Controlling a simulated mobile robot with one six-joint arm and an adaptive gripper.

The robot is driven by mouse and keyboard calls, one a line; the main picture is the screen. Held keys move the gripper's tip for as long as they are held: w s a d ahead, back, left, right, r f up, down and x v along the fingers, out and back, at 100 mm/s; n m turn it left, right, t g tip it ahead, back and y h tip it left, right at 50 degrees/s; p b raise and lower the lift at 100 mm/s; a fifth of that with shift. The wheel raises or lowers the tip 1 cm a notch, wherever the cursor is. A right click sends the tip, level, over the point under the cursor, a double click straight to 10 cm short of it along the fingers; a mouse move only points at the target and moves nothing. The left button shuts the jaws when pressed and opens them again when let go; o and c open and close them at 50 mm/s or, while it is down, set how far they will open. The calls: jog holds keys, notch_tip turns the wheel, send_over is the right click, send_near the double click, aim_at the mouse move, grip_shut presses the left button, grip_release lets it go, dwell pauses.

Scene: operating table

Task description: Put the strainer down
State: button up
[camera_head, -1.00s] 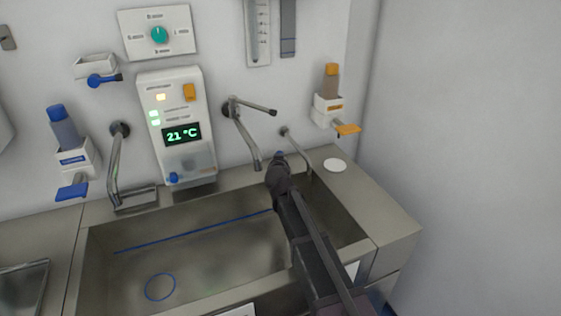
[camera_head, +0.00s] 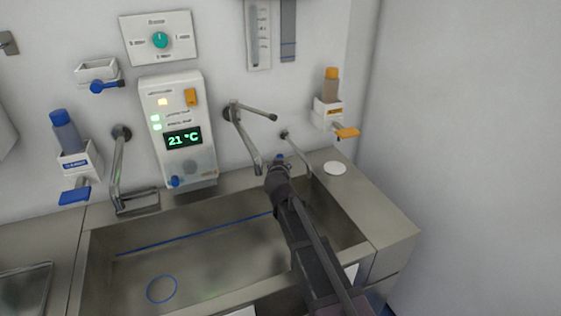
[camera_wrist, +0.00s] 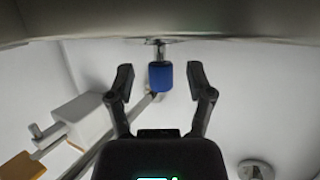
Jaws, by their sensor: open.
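I cannot clearly make out a strainer in either view. A flat white disc (camera_head: 335,168) lies on the right ledge of the steel sink (camera_head: 395,232); I cannot tell whether it is the strainer. My gripper (camera_head: 279,168) is over the sink's back right part, seen from behind in the head view. In the wrist view my gripper (camera_wrist: 161,76) is open, with one finger on each side of a blue cylinder (camera_wrist: 160,77) on a metal stem. Gaps show on both sides of the cylinder. In the head view my gripper mostly hides this blue piece.
A metal spout (camera_head: 243,135) hangs from the wall just left of my gripper, and a thinner bent pipe (camera_head: 298,150) is on its right. An orange-topped dispenser (camera_head: 330,105) is on the wall behind the disc. The sink basin is largely clear.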

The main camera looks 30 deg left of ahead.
jog(key=p+v, duration=0.2)
jog(key=v, duration=0.7)
jog(key=shift+p, duration=0.4)
jog(key=shift+d, duration=0.2)
